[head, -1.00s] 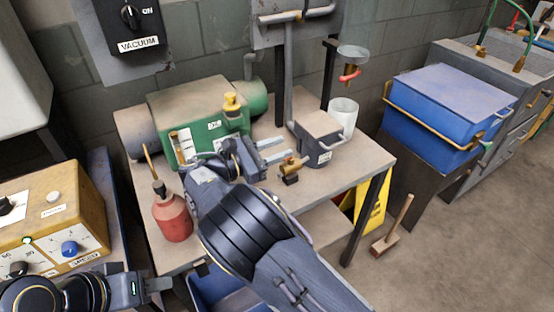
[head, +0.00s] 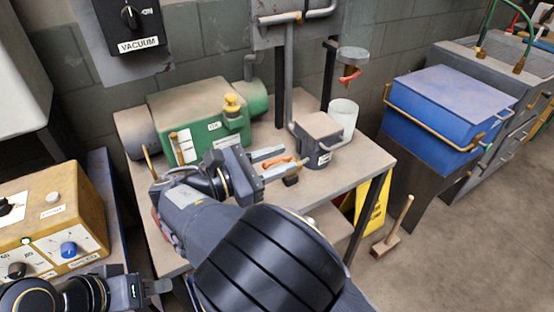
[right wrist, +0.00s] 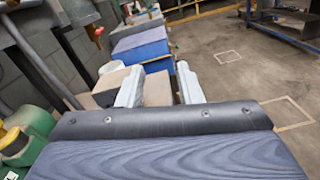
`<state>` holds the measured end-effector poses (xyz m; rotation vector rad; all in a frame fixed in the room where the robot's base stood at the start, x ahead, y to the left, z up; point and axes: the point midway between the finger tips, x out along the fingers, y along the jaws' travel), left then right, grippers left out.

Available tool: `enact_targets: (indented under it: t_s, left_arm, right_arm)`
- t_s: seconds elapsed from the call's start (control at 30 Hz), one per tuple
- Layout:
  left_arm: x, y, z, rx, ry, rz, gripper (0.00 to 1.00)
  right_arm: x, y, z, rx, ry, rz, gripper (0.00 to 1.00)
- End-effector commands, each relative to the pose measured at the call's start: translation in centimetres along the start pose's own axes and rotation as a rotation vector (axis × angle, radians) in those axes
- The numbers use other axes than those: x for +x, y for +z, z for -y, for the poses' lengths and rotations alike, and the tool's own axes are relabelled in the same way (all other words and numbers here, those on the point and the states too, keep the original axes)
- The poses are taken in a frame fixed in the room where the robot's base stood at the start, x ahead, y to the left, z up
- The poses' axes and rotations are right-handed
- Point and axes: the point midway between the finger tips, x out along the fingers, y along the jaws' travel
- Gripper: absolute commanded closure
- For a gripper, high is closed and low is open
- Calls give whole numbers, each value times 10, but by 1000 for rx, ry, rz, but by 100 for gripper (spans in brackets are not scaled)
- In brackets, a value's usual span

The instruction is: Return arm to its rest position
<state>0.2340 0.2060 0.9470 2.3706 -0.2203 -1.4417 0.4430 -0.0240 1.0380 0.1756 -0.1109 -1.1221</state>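My right arm reaches across the workbench (head: 345,181) in the head view. Its gripper (head: 275,161) is open, with its two pale fingers apart and pointing right, above the bench top. In the right wrist view the fingers (right wrist: 159,87) also stand apart, with nothing held between them. A small fitting with an orange-red handle (head: 286,162) shows by the fingertips in the head view; whether they touch cannot be told. My left gripper (head: 157,286) is low at the left, beside the yellow control box; its finger gap cannot be made out.
A green pump (head: 197,113) stands behind my right wrist. A grey box (head: 319,139) and a white cup (head: 343,115) stand beyond the fingers. A red bottle (head: 157,224) is mostly hidden by my arm. The yellow control box (head: 50,222) is at left. Floor at right is mostly clear.

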Motion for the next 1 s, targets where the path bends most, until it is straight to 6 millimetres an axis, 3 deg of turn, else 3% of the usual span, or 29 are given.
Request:
enact_targets:
  t_s: [0.27, 0.37, 0.43, 0.6, 0.7, 0.83, 1.0]
  left_arm:
    - [0, 0, 0, 0, 0, 0, 64]
    - [-2, -1, -1, 0, 0, 0, 64]
    - [-4, -2, -2, 0, 0, 0, 64]
    - [-11, -5, -5, 0, 0, 0, 64]
    - [-14, -7, -7, 0, 0, 0, 64]
    - [-19, -10, -9, 0, 0, 0, 64]
    - [-26, -13, -12, 0, 0, 0, 64]
  right_arm:
    - [2, 0, 0, 1, -4, -6, 68]
    - [21, -3, 7, 9, -50, -69, 68]
    - [47, -9, 20, 27, -121, -172, 68]
    - [116, -32, 86, 169, -412, -550, 68]
    - [133, -41, 130, 314, -605, -761, 68]
    - [135, -41, 180, 553, -852, -987, 68]
    - [118, -27, 228, 935, -1155, -1193, 68]
